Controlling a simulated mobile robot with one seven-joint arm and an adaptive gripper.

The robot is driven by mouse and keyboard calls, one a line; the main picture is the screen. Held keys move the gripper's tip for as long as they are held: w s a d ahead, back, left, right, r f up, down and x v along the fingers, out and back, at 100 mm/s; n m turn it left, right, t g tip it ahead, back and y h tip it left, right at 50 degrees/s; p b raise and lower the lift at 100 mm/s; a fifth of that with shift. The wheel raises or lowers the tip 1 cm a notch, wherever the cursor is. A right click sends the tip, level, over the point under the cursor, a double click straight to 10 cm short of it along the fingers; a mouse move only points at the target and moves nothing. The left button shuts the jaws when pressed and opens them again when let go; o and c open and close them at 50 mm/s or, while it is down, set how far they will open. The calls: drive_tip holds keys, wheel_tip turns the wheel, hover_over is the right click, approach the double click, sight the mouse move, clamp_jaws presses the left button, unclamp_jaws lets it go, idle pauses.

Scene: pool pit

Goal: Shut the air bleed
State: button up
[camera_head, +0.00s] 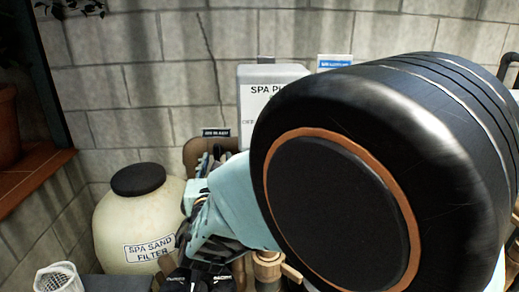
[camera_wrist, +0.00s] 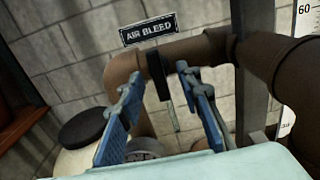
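A black "AIR BLEED" label (camera_wrist: 149,29) is above a brown pipe (camera_wrist: 200,47) in the wrist view. Below the label, a black valve collar (camera_wrist: 157,75) sits on the pipe. A thin grey handle (camera_wrist: 172,112) hangs down from it, slightly tilted. My gripper (camera_wrist: 160,78) is open, with one blue-padded finger on each side of the collar and handle. I cannot tell whether either finger touches them. In the head view the small label (camera_head: 216,132) shows above the pipe bend (camera_head: 193,152), and my arm hides most of the valve.
A cream spa sand filter (camera_head: 125,222) with a black lid stands at the left. A grey spa panel box (camera_head: 257,90) is on the block wall. A grey upright post (camera_wrist: 250,95) and more brown pipe are close right of my gripper.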

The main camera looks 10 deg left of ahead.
sight(217, 158)
drive_tip(key=shift+w+a, duration=0.1)
drive_tip(key=shift+w, duration=0.15)
drive_tip(key=shift+s, duration=0.15)
drive_tip(key=shift+b+v, duration=0.35)
drive_tip(key=shift+v, duration=1.6)
